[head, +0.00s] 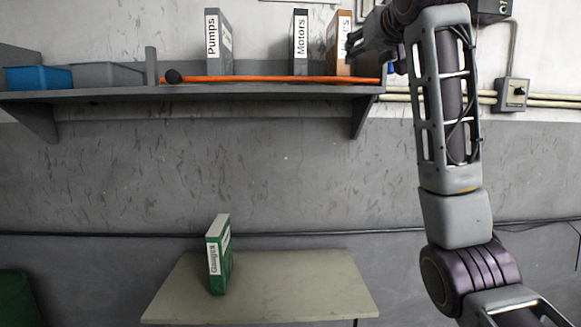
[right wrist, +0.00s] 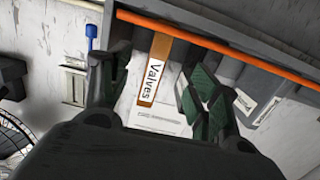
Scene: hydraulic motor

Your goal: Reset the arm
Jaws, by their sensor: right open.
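My right arm rises on the right of the head view. Its gripper (head: 362,40) is up at the shelf's right end, overlapping the right side of the brown binder (head: 338,62). In the right wrist view the right gripper (right wrist: 158,92) has its fingers spread wide. The brown binder labelled "Valves" (right wrist: 160,52) shows between and beyond them, and I see no grip on it. My left gripper is not in view.
The shelf (head: 250,91) carries an orange bar (head: 270,79), "Pumps" (head: 218,62) and "Motors" (head: 300,60) binders, and blue (head: 38,78) and grey (head: 105,75) bins. A green "Gauges" binder (head: 226,265) stands on the otherwise clear table (head: 300,285). A switch box (head: 512,93) is on the wall.

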